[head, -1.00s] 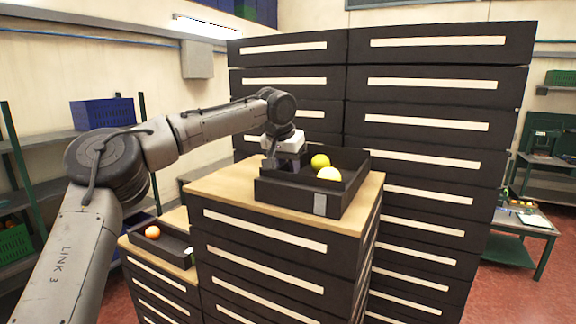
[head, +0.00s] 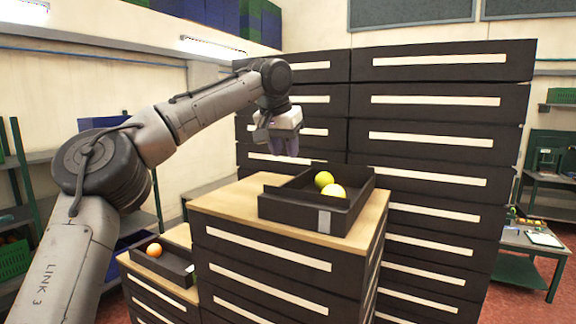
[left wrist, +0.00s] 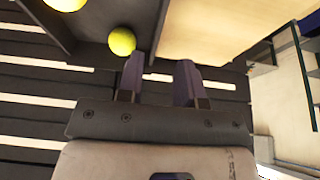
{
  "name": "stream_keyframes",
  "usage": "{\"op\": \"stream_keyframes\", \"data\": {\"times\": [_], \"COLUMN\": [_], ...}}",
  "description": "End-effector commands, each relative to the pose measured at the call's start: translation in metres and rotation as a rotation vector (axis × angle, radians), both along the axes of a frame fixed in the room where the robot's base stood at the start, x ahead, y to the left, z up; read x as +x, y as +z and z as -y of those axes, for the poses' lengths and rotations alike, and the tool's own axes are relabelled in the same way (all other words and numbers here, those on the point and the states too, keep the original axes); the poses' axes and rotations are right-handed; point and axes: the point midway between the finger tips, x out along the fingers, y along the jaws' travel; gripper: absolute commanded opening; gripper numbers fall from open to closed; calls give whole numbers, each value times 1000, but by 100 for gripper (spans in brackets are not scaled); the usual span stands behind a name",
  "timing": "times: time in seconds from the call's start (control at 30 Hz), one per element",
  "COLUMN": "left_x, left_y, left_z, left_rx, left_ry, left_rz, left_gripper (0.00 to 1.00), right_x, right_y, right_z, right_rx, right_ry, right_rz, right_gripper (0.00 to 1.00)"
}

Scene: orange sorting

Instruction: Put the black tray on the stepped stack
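The black tray (head: 345,218) sits flat on the wooden top (head: 228,199) of the middle step of the stepped stack (head: 262,250). Two yellow-green fruits (head: 334,191) lie in it. My left gripper (head: 288,148) hangs above and behind the tray's back left side, apart from it. In the left wrist view its two fingers (left wrist: 160,78) are spread with nothing between them, and part of the tray (left wrist: 90,25) with both fruits shows beyond. My right gripper is not in view.
A smaller dark tray (head: 178,270) with an orange (head: 154,250) sits on the lower step at left. Tall dark drawer columns (head: 440,120) stand close behind the tray. Shelves line the left wall; a green table (head: 535,240) stands at right.

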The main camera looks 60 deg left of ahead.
Motion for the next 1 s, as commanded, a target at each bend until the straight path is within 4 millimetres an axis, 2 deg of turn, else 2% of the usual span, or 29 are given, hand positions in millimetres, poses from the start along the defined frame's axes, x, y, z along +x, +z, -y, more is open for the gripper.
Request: {"op": "stream_keyframes", "data": {"times": [0.1, 0.3, 1.0], "left_x": [-3, -6, -9], "left_y": [11, 19, 19], "left_z": [3, 4, 2], "left_rx": [1, 0, 3], "left_ry": [0, -1, -3], "left_rz": [2, 1, 11], "left_gripper": [33, 33, 33], "right_x": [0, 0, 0], "right_y": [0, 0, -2], "right_z": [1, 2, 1], "right_rx": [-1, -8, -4], "right_ry": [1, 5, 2], "right_rz": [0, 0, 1], "right_gripper": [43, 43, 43]}}
